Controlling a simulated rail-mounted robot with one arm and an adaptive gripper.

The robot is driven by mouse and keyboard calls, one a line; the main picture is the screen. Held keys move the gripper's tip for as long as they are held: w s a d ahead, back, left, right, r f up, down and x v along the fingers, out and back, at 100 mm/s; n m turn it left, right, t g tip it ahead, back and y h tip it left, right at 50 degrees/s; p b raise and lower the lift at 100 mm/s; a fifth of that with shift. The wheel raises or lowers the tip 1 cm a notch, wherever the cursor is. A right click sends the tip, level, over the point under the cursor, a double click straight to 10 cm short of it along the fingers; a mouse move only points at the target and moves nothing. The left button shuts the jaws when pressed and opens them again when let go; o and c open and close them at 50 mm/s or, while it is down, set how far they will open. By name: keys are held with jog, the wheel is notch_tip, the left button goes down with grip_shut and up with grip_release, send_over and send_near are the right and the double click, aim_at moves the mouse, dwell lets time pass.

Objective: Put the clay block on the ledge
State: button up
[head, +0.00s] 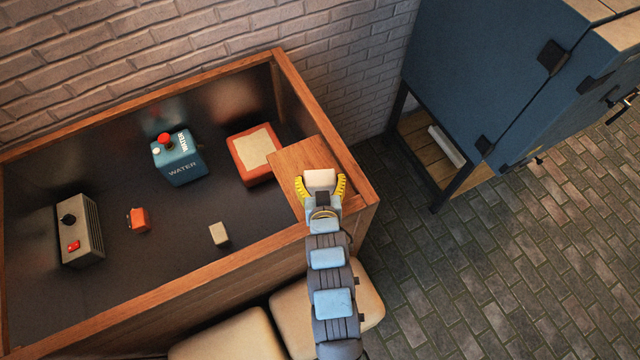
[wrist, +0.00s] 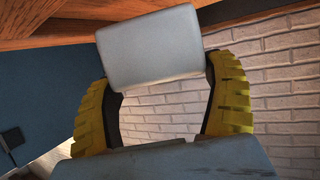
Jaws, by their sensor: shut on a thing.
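The clay block (head: 320,179) is a small pale block held between the yellow fingers of my gripper (head: 320,184). In the wrist view the clay block (wrist: 150,45) looks light grey and slightly tilted, with a finger at each side. The ledge (head: 296,161) is a flat wooden board at the right end of the dark worktop. In the head view the block overlaps the ledge's right part. In the wrist view wood lies close along the block's upper edge. Whether the block touches the ledge I cannot tell. My gripper hides part of the ledge's near end.
On the worktop (head: 180,240) stand a blue water box (head: 180,165), a red-orange square with a pale top (head: 254,152), a second small pale block (head: 219,234), an orange item (head: 139,219) and a grey control box (head: 80,230). A wooden rim (head: 180,291) surrounds it.

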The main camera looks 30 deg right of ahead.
aim_at(320, 187)
jog(key=shift+f, duration=1.5)
jog(key=shift+f, duration=0.15)
jog(key=o, duration=1)
jog(key=shift+r, duration=0.2)
jog(key=shift+s+a+r, duration=0.1)
jog(key=shift+s, duration=0.15)
jog(key=p+v, duration=0.1)
jog(key=v, duration=0.8)
jog(key=shift+s+r, duration=0.15)
jog(key=shift+r, duration=0.1)
jog(key=shift+p+v, duration=0.65)
jog(key=shift+v, duration=0.25)
jog(key=shift+f, duration=0.15)
